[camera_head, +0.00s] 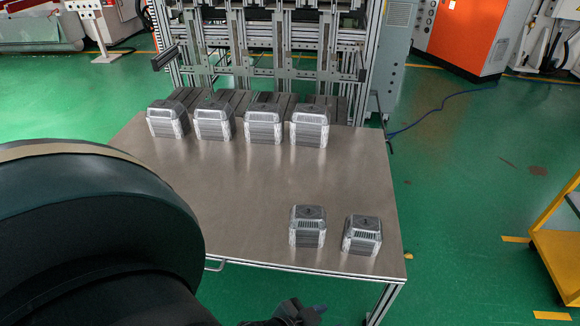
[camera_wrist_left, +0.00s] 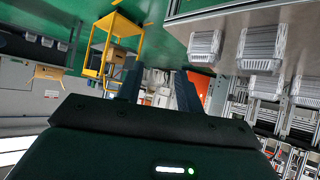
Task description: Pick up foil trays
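Several stacks of silver foil trays stand upside down on the metal table. At the back the stacks (camera_head: 168,119) (camera_head: 214,121) (camera_head: 263,123) (camera_head: 310,125) stand in a row. Two more stacks (camera_head: 307,227) (camera_head: 361,236) stand near the front right edge. Two front stacks (camera_wrist_left: 205,46) (camera_wrist_left: 261,50) also show in the left wrist view, which is upside down. My left gripper (camera_wrist_left: 158,88) has its fingers apart with nothing between them, clear of the stacks. A dark arm end at the bottom of the head view is cut off. My right gripper is not in view.
The steel table (camera_head: 250,185) is bare between the back row and the front stacks. A metal frame (camera_head: 280,45) rises behind it. A yellow cart (camera_head: 555,255) stands at the right, across open green floor. My large dark arm hides the table's left side.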

